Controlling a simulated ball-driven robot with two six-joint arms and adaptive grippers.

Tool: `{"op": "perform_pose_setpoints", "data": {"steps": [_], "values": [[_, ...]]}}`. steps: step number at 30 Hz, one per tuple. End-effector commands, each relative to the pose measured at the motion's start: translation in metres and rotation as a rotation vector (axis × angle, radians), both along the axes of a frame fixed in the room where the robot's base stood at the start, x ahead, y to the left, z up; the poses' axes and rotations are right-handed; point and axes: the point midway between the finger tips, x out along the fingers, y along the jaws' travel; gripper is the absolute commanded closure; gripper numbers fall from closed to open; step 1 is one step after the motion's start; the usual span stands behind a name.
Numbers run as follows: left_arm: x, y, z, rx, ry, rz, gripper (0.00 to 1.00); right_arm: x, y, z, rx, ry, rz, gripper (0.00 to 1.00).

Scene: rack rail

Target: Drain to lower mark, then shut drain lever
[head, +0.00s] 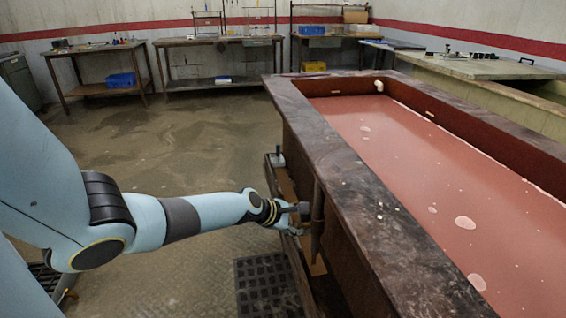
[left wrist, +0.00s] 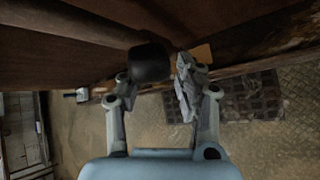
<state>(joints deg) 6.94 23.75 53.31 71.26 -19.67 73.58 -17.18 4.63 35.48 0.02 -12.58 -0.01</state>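The long tank (head: 345,185) has a dark, worn rim and holds reddish liquid (head: 440,175) with pale foam patches. A pale line runs along the liquid's edge at the far wall. I cannot make out a lower mark. My left gripper (head: 292,214) is low at the tank's near outer side. In the left wrist view a dark, rounded knob (left wrist: 150,62), probably the drain lever's end, sits between the fingertips of the left gripper (left wrist: 154,80). The fingers are apart, with a narrow gap beside the right finger. The rest of the lever is hidden. My right gripper is not in view.
A dark floor grate (head: 266,284) lies below. A small bottle-like object (head: 277,158) stands on the side ledge. Workbenches (head: 100,48) line the back wall.

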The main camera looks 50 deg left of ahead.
Motion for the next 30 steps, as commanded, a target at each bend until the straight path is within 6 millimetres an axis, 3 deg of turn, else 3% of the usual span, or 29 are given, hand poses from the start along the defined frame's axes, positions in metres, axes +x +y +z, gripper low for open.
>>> {"op": "perform_pose_setpoints", "data": {"steps": [15,28,30], "values": [[-0.068,0.004,0.058,0.007,-0.001,-0.001,0.66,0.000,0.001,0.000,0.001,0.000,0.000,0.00],[-0.075,0.003,0.065,0.002,-0.003,0.001,0.66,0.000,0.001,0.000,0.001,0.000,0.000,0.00],[-0.075,0.003,0.065,0.005,-0.003,-0.001,0.75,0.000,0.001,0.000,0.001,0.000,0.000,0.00]]}}
